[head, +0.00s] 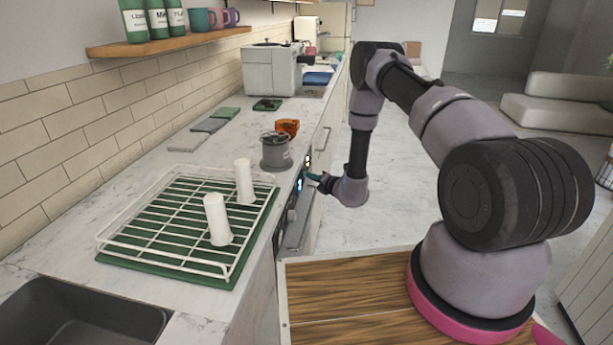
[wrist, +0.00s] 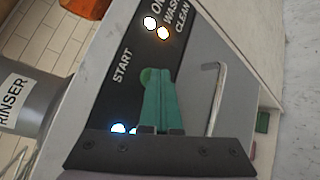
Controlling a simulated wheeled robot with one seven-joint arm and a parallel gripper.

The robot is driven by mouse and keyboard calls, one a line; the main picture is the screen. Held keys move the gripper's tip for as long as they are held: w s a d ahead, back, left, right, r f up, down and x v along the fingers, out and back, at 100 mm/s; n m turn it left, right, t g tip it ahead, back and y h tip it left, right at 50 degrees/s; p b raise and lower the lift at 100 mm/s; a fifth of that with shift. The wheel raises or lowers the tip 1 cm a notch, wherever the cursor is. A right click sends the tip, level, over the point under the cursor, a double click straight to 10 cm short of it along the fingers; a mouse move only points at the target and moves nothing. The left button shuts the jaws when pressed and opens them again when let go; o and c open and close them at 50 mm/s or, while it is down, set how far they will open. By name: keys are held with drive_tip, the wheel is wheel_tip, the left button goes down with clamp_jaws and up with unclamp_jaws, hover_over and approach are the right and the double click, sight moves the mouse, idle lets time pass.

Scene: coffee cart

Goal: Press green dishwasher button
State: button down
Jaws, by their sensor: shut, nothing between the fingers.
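The dishwasher's dark control panel (wrist: 110,85) fills the middle of the wrist view, with the labels START, ON, WASH and CLEAN. The round green button (wrist: 147,75) sits beside the word START, partly hidden behind my fingertips. My gripper (wrist: 153,80) is shut and empty, its green fingers pointing at the button and overlapping it. I cannot tell for sure whether the tips touch it. In the head view my gripper (head: 308,176) is at the front of the dishwasher (head: 293,232), just below the counter edge.
The dishwasher's metal handle (wrist: 217,100) lies right of my fingers. Lit white lamps (wrist: 150,23) show by ON and WASH, and bluish lights (wrist: 118,128) lie lower left. The floor beside my arm is open.

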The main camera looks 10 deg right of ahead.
idle(0.3)
drive_tip(key=shift+s+d, duration=0.3)
drive_tip(key=shift+d, duration=0.5)
drive_tip(key=shift+d, duration=0.1)
drive_tip(key=shift+s+d, duration=0.25)
drive_tip(key=shift+d, duration=0.5)
drive_tip(key=shift+s+d, duration=0.25)
drive_tip(key=shift+d, duration=0.55)
drive_tip(key=shift+s+d, duration=0.25)
drive_tip(key=shift+d, duration=0.5)
